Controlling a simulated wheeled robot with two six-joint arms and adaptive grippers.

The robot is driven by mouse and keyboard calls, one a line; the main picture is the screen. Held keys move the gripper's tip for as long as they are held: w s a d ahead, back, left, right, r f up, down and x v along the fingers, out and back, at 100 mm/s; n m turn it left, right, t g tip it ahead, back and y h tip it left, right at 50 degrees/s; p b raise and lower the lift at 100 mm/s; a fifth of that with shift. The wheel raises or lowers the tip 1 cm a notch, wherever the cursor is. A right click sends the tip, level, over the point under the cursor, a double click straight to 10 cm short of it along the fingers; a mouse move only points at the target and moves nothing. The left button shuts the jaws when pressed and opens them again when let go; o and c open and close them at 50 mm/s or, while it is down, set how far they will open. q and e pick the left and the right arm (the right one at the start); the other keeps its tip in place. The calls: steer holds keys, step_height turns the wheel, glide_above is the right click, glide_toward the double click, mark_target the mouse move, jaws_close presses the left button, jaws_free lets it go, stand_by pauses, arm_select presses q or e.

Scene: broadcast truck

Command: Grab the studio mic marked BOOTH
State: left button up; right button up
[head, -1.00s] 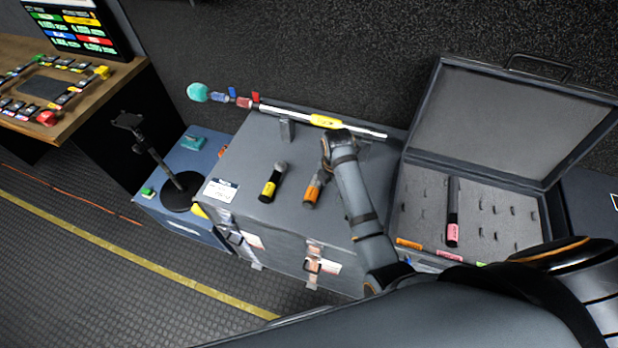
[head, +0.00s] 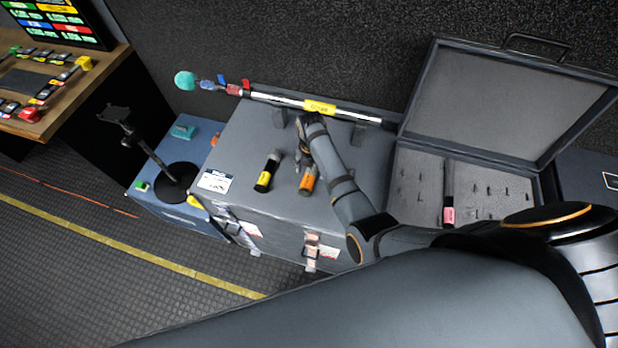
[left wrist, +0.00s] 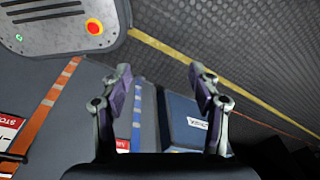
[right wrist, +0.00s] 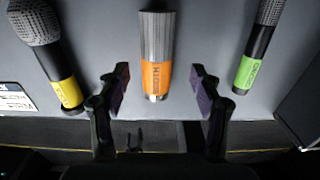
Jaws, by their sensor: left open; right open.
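The orange-banded mic (head: 308,180) lies on the grey case lid. Its band appears to read BOOTH in the right wrist view (right wrist: 157,75), though the lettering is turned and small. My right gripper (right wrist: 160,80) is open and empty, with one finger on each side of that mic's banded end in the picture; the height gap is unclear. In the head view the right gripper (head: 300,142) is over the lid at the mic's far end. My left gripper (left wrist: 163,82) is open and empty, away from the mics, and shows only in the left wrist view.
A yellow-banded mic (head: 267,172) lies to the left; a green-banded mic (right wrist: 252,65) lies to the right. A boom pole (head: 290,102) lies along the lid's back. An open foam case (head: 420,190) holds a pink-banded mic (head: 448,208). A black stand (head: 174,180) stands left.

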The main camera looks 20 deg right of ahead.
mark_target(309, 176)
steer(key=f, duration=0.4)
steer(key=shift+a, duration=0.25)
steer(key=shift+c, duration=0.3)
jaws_close()
